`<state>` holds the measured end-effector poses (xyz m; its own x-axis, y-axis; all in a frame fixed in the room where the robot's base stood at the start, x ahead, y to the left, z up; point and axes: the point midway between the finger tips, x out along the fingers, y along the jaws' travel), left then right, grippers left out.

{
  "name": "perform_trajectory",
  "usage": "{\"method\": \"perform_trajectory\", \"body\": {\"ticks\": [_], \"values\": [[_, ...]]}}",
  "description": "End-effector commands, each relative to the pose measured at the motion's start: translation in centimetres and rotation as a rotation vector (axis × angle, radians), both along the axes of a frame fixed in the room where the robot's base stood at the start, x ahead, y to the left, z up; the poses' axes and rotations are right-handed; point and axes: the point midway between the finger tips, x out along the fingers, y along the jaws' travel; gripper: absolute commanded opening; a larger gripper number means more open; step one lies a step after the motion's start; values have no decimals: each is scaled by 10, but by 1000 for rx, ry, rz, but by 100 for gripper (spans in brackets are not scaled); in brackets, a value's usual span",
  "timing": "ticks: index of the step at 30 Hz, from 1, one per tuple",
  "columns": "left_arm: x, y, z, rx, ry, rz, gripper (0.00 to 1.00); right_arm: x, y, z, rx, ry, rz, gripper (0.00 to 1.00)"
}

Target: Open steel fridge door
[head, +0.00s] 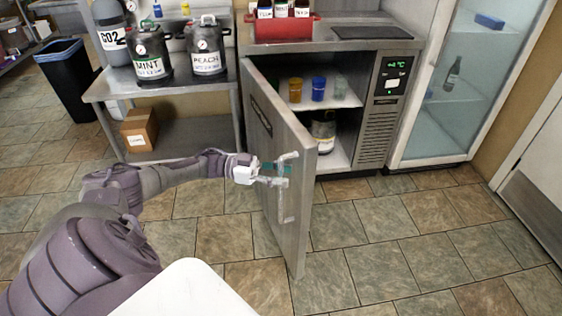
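The steel fridge door (292,215) stands swung wide open, hinged on the left of the steel fridge (372,133). Its bar handle (283,205) faces my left arm. My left gripper (276,174) is at the upper part of the handle, with its fingers reaching to the bar. Whether the fingers are closed on the bar is too small to tell. Inside the fridge are orange and blue cups (318,88), a clear cup, and a labelled jar (323,130) on the lower level. My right gripper does not show.
A glass-door cooler (455,95) stands to the right. On the left, a steel table (165,91) holds MINT (150,66) and PEACH (208,62) kegs, with a cardboard box (139,130) below. A red crate (280,29) is on top. The tiled floor before the door is clear.

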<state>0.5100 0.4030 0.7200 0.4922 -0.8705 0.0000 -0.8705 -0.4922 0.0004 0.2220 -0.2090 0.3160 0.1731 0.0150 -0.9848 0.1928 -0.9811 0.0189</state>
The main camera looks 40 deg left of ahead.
Motion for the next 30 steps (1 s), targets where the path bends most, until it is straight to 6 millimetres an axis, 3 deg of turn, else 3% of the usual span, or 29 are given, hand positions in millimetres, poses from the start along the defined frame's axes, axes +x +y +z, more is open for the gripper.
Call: {"method": "perform_trajectory", "body": {"ticks": [8, 21, 30], "values": [[-4, 7, 0, 1, 0, 1, 43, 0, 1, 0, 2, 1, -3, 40], [-46, 84, -1, 2, 1, 5, 43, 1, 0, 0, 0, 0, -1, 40], [-59, 104, 0, 0, 0, 0, 43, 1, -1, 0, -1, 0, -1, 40]]}}
